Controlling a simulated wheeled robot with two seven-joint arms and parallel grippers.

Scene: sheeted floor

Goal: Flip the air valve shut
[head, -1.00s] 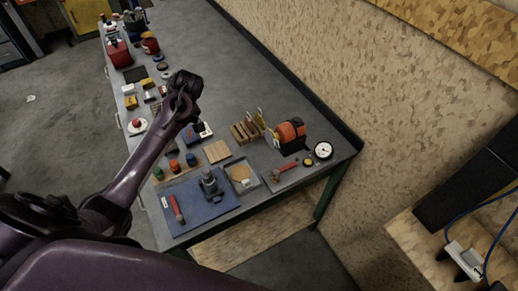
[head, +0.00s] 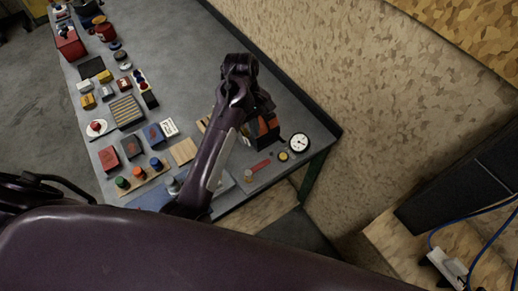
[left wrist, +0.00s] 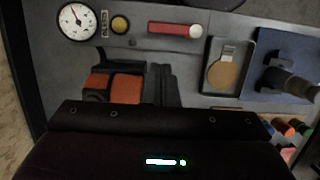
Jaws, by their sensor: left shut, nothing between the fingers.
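The air valve appears to be the red lever (head: 260,167) with a pale round end, lying near the front right of the workbench. In the left wrist view the red lever (left wrist: 173,29) lies nearly level across the top, its pale end to the right. A white dial gauge (head: 299,143) and a yellow round knob (head: 283,156) sit to its right in the head view. My left gripper (head: 262,103) is shut and empty, beyond the lever and over the orange-and-black device. Its fingertips are not clear. My right gripper is out of view.
An orange-and-black device (left wrist: 126,88) stands beside the lever. Blocks and coloured knobs crowd the workbench (head: 193,68). A wall runs along its back.

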